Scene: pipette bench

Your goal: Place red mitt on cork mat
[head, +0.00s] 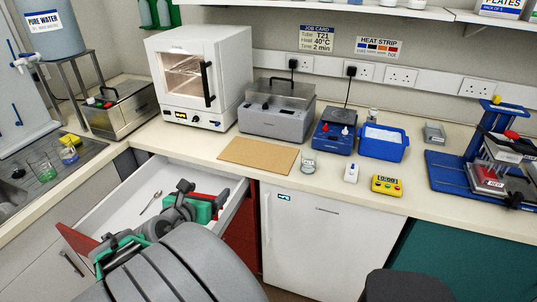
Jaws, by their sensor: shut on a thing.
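The cork mat (258,154) lies flat and bare on the bench in front of the grey lidded bath. My gripper (208,206) is over the open drawer, largely hidden behind my arm. It is shut on a red item at its far side, which looks like the red mitt (219,196). Only a small part of the mitt shows, so its shape and its clearance from the drawer floor cannot be told. The mat is up and to the right of the gripper.
The open white drawer (155,172), with a red front, holds a metal utensil (150,202). A glass beaker (308,164) stands just right of the mat. A white oven (197,75) and the grey bath (277,107) stand behind it. The bench edge lies between drawer and mat.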

